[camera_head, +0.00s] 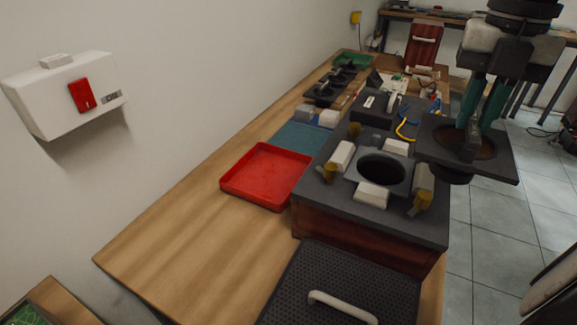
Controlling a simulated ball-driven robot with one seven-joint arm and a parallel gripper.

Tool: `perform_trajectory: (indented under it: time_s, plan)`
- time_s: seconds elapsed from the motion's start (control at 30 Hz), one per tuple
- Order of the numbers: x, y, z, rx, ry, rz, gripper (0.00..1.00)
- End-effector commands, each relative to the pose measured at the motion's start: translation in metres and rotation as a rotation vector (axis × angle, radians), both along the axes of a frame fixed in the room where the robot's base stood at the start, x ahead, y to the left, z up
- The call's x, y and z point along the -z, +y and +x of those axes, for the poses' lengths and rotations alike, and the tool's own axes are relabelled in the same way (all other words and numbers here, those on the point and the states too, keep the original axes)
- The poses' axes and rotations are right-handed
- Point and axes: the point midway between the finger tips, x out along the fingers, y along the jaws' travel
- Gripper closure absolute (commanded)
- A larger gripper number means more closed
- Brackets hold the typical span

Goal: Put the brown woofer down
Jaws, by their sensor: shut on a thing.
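My gripper (476,130) is at the upper right, its teal fingers pointing down and shut on the woofer. The woofer (487,147) has a brown cone set in a dark square plate, with a dark round part below. It is held roughly level in the air, just right of the speaker cabinet (425,226). My fingers hide part of the cone. The cabinet has a dark grey top, reddish-brown sides and an empty round hole (381,171). White blocks and yellow-tipped pieces surround the hole.
An empty red tray (250,195) lies left of the cabinet, near a blue-grey mat (301,141). A perforated dark panel (300,281) with a white handle is in front. Black containers (325,90) and tools stand farther back. Bare wooden tabletop (185,235) shows at the left front.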

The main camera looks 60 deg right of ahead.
Motion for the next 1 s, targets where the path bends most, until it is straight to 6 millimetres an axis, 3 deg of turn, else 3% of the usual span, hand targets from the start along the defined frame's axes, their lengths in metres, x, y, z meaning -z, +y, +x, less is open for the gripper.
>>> perform_trajectory:
  time_s: [0.17, 0.4, 0.53, 0.77, 0.9, 1.0]
  plan:
    - [-0.026, -0.025, 0.033, 0.083, -0.003, 0.001, 1.00]
    - [-0.063, -0.081, 0.107, 0.333, 0.000, 0.000, 1.00]
    - [-0.069, -0.111, 0.152, 0.505, 0.002, 0.002, 1.00]
    - [-0.048, -0.149, 0.234, 0.838, 0.004, 0.004, 1.00]
    - [-0.015, -0.155, 0.279, 1.034, 0.008, 0.006, 1.00]
    - [0.009, -0.153, 0.303, 1.145, 0.008, 0.005, 1.00]
